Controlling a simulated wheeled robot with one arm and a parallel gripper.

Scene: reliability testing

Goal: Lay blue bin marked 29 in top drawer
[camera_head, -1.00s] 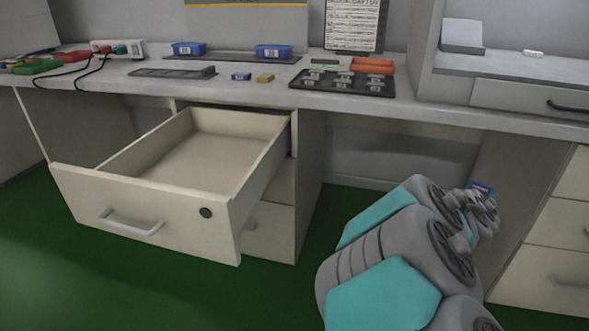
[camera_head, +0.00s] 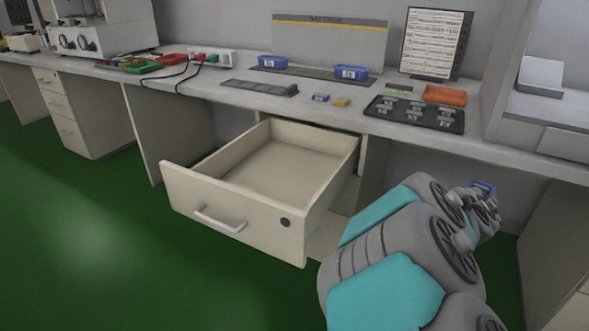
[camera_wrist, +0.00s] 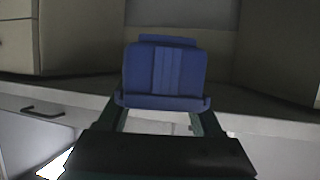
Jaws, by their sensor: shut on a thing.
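The top drawer (camera_head: 225,212) under the bench is pulled open and empty in the head view. My gripper (camera_head: 484,197) is at the right, beyond my arm, and is shut on a blue bin (camera_head: 482,186). In the wrist view the blue bin (camera_wrist: 165,75) fills the middle, held between the two fingers of my gripper (camera_wrist: 160,118). No number can be read on the held bin. Two other blue bins, the left one (camera_head: 273,62) and the right one (camera_head: 352,72), sit on the bench with white labels too small to read.
The bench top (camera_head: 330,112) carries a black tray of parts (camera_head: 414,114), an orange bin (camera_head: 445,95), small blue and yellow pieces and a grey tray (camera_head: 259,88). A document stand (camera_head: 436,42) is behind. Green floor is free in front of the drawer.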

